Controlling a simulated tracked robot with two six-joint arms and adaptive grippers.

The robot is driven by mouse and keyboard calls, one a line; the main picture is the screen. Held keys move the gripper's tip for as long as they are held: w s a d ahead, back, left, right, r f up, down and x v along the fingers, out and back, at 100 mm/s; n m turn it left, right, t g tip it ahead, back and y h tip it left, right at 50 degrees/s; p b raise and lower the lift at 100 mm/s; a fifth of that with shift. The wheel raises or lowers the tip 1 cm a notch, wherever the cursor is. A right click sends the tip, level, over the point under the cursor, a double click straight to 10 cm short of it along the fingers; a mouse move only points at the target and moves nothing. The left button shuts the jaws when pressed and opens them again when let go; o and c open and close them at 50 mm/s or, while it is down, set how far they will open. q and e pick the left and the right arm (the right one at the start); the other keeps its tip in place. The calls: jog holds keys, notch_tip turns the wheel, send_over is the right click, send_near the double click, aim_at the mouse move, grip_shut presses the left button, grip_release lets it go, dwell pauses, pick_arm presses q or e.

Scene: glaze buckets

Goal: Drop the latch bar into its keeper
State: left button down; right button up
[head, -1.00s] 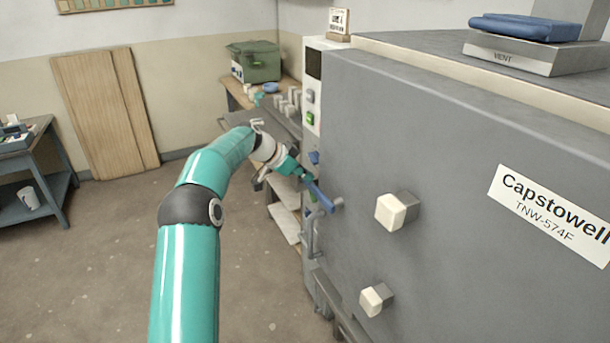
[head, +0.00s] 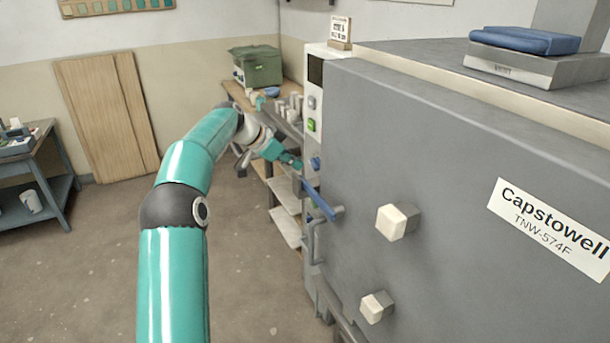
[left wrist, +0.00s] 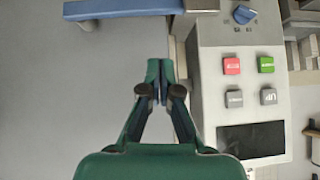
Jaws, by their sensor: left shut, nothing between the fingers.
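The blue latch bar (head: 319,201) lies across the left edge of the grey kiln door, sloping in the head view. It also shows at the top of the left wrist view (left wrist: 125,8). Its far end meets a grey bracket (head: 297,185) that looks like the keeper, also in the left wrist view (left wrist: 200,5). How deep the bar sits in it I cannot tell. My left gripper (head: 297,164) is shut and empty, apart from the bar, near the control panel; its fingertips (left wrist: 160,84) show in the left wrist view. My right gripper is not in view.
The control panel (left wrist: 250,85) with buttons and a blue knob (left wrist: 245,14) is beside my left gripper. A grey door handle (head: 316,242) sits below the bar. Pale blocks (head: 397,221) stick out from the door.

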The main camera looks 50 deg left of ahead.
pick_arm(q)
jog(key=shift+v, duration=2.3)
jog(key=shift+w+a+r, duration=0.1)
jog(key=shift+a, duration=0.05)
